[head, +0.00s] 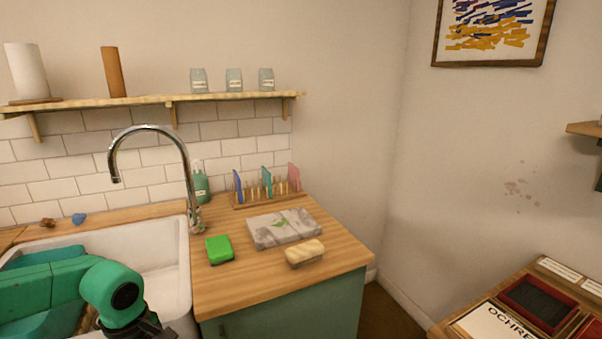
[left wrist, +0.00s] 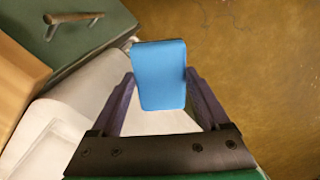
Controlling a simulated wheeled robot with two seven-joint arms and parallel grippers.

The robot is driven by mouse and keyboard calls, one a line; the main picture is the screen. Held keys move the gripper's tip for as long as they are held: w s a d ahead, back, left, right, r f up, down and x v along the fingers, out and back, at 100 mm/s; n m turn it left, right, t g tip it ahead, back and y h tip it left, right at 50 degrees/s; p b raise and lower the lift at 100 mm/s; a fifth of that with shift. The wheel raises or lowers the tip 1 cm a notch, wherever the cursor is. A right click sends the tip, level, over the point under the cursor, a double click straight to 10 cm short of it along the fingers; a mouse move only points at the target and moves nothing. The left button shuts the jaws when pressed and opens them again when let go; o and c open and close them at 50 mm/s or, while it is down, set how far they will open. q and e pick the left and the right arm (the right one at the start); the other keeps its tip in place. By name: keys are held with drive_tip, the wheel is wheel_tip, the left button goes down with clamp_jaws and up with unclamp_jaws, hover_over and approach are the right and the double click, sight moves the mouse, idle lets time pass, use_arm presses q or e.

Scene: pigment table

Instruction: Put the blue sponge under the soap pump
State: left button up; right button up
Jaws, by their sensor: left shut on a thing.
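The blue sponge (left wrist: 158,72) is upright between the two fingers of my left gripper (left wrist: 160,95) in the left wrist view, and the gripper is shut on it. The floor and the white sink front lie below it. In the head view my left arm comes in over the sink at the lower left; its fingers and the sponge are out of that frame. The soap pump (head: 201,184) is a green bottle at the back of the counter, partly behind the tap. My right gripper is in neither view.
On the wooden counter (head: 270,282) lie a green sponge (head: 219,250), a grey patterned slab (head: 284,229) and a cream block (head: 305,253). A rack (head: 268,198) with coloured pieces stands behind. The tall tap (head: 190,175) rises beside the sink (head: 172,262).

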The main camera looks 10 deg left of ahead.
use_arm(q)
drive_tip(key=w+d+f+m, duration=0.1)
drive_tip(key=d+f+m, duration=0.1)
drive_tip(key=d+m, duration=0.7)
drive_tip(key=w+d+f+m+p, duration=0.1)
drive_tip(key=w+d+f+m, duration=0.1)
drive_tip(key=d+m, duration=0.7)
drive_tip(key=shift+w+d+f, duration=0.3)
drive_tip(key=shift+f, duration=0.05)
